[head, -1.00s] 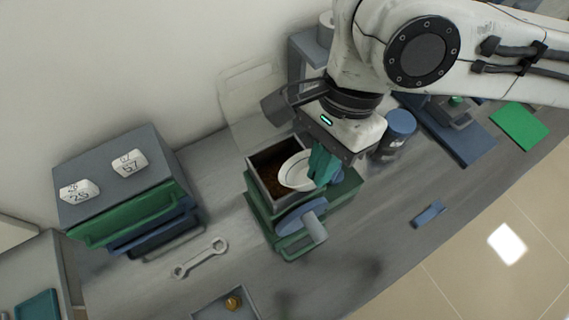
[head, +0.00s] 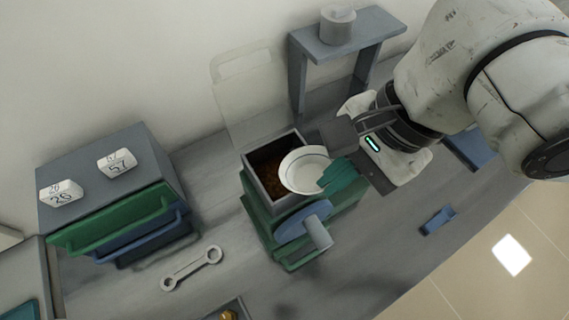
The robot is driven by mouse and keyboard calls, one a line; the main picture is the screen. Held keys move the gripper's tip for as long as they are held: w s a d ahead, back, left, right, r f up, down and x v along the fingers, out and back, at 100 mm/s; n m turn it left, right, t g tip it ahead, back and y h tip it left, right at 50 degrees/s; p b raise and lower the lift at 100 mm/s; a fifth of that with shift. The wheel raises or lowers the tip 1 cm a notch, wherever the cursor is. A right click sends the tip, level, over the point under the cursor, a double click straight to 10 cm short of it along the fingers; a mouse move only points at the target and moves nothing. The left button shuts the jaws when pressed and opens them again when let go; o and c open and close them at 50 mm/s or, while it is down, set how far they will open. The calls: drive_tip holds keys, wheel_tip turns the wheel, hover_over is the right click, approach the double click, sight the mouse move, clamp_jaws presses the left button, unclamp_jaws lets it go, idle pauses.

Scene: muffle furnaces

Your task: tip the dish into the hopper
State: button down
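A white round dish (head: 304,171) is at the right side of the hopper's opening in the head view, its inside facing the camera. I see nothing in the dish. The hopper (head: 247,172) is an open grey square box on a green machine with a blue crank wheel (head: 303,222). Dark brown material (head: 267,177) lies inside the hopper. My gripper (head: 335,178) has teal fingers at the dish's right rim and is shut on it. The far finger is partly hidden.
A clear raised lid (head: 245,95) stands behind the hopper. A grey stand (head: 345,38) holding a grey cylinder is at the back. A drawer unit (head: 105,175) with two numbered blocks is at left. A wrench (head: 191,267) and a blue block (head: 438,220) lie on the bench.

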drive_tip(key=shift+w+f+b, duration=0.1)
drive_tip(key=shift+f+b, duration=0.3)
drive_tip(key=shift+b, duration=1.85)
drive_tip(key=b, duration=0.5)
drive_tip(key=f+t+y+b, duration=0.1)
drive_tip(key=b, duration=0.3)
drive_tip(key=shift+s+d+y+b, duration=0.2)
drive_tip(key=shift+d+y+b, duration=0.05)
drive_tip(key=shift+y+b, duration=0.1)
drive_tip(key=shift+s+b, duration=0.1)
drive_tip(key=shift+b, duration=0.6)
drive_tip(key=shift+r, duration=0.15)
drive_tip(key=shift+n, duration=0.3)
drive_tip(key=shift+d+f+t+y+b, duration=0.1)
drive_tip(key=shift+f+t+y+b, duration=0.15)
drive_tip(key=shift+t+y+b, duration=0.45)
drive_tip(key=shift+r+h, duration=0.15)
drive_tip(key=shift+h, duration=0.1)
